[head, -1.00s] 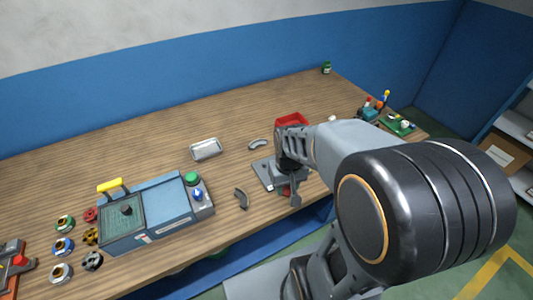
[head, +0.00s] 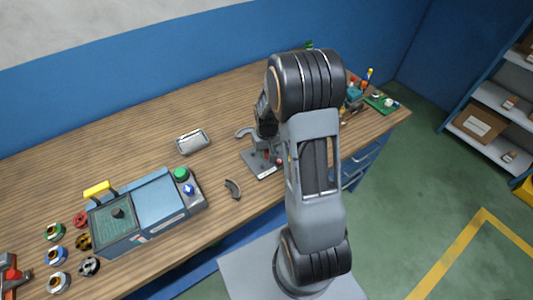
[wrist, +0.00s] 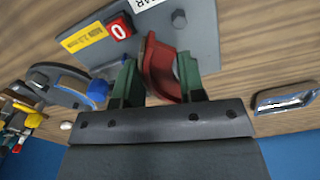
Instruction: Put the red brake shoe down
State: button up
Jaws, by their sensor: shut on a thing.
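The red brake shoe (wrist: 164,66), a curved red piece, stands between the green-tipped fingers of my gripper (wrist: 158,72) in the wrist view. The jaws are shut on it. A grey plate (wrist: 190,42) with a yellow label and a red "0" block lies beyond the shoe. I cannot tell whether the shoe touches the plate. In the head view my arm hides the shoe and most of the gripper, above or beside a grey base plate (head: 266,171) on the bench.
A metal tray (head: 193,141) and a dark curved piece (head: 233,188) lie left of my arm on the wooden bench (head: 140,140). A blue-grey console (head: 155,205) and several coloured rings stand further left. A grey fixture with a blue knob (wrist: 97,90) is close to the gripper.

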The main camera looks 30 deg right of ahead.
aim_at(266, 155)
jog(key=shift+w+d+f, duration=0.15)
jog(key=shift+w+f, duration=0.3)
jog(key=shift+f, duration=0.1)
jog(key=shift+w+f, duration=0.15)
jog(key=shift+f, duration=1.5)
jog(key=shift+f, duration=0.1)
jog(key=shift+f, duration=0.15)
jog(key=o, duration=1)
